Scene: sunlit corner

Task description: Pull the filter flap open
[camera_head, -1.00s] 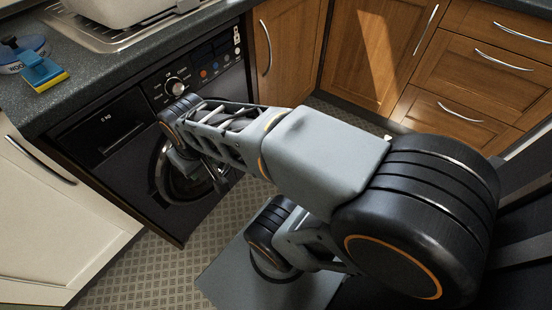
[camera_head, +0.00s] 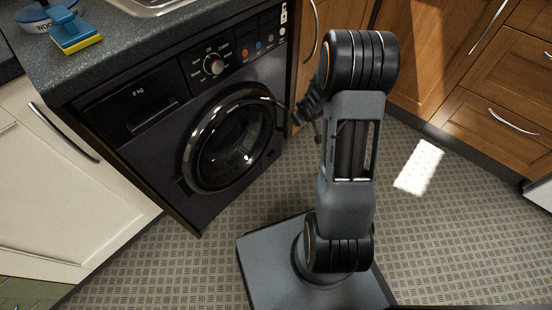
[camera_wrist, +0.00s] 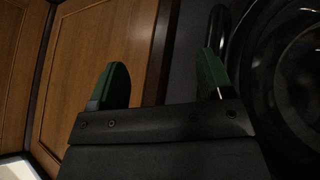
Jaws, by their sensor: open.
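The black washing machine (camera_head: 150,160) stands under the worktop, with its round glass door (camera_head: 228,145) shut. In the head view my gripper (camera_head: 305,110) is beside the right edge of the machine, partly hidden by my arm. In the wrist view the machine's round door (camera_wrist: 300,80) fills the right side, close to the right finger. No finger visibly holds anything.
Wooden cupboards (camera_head: 425,50) stand right of the machine, and one wooden door (camera_wrist: 95,70) fills the wrist view's left. A cream cupboard (camera_head: 60,190) is at left. A blue and yellow sponge (camera_head: 75,32) lies on the worktop (camera_head: 115,50). The patterned floor (camera_head: 440,230) is clear at right.

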